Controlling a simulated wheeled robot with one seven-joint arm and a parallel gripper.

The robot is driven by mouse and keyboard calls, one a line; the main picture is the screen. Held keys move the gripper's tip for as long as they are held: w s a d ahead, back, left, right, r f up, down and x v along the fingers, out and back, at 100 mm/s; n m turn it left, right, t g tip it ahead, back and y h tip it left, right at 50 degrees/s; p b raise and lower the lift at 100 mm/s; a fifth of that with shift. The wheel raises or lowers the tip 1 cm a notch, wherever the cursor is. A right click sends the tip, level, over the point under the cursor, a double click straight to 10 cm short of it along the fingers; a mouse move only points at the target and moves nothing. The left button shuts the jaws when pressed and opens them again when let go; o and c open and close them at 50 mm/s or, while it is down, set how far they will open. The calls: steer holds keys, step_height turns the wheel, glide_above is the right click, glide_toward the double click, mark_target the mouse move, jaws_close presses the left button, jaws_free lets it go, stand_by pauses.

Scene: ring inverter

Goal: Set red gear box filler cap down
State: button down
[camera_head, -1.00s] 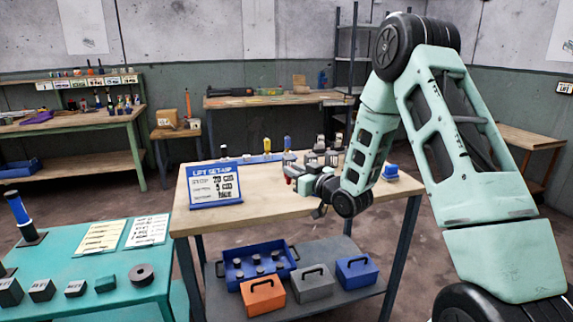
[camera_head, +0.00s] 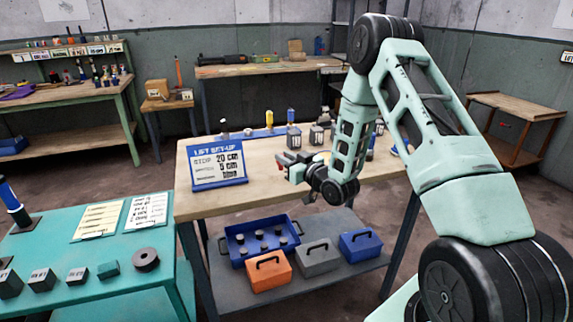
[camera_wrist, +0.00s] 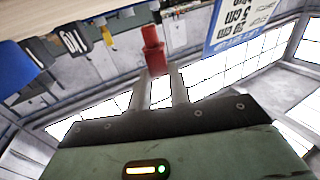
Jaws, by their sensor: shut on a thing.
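The red gear box filler cap (camera_wrist: 153,48) is in the fingertips of my gripper (camera_wrist: 158,76), shown in the wrist view, where the two pale fingers are shut on it. In the head view my gripper (camera_head: 291,172) points left over the wooden table (camera_head: 262,196), and the small red cap (camera_head: 280,166) shows at its tip. The cap appears held above the tabletop, to the right of the blue-framed sign (camera_head: 219,168). I cannot tell the exact gap below it.
Several dark weights (camera_head: 294,138) and tools stand along the table's back edge. The front strip of tabletop is clear. A blue tray (camera_head: 236,256) and an orange box (camera_head: 268,272) sit on the lower shelf. A teal table (camera_head: 95,267) is at the left.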

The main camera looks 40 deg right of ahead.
steer(key=shift+f, duration=1.25)
steer(key=shift+f, duration=0.2)
steer(key=c, duration=1.3)
jaws_free()
steer(key=shift+r, duration=0.1)
steer(key=shift+r, duration=0.1)
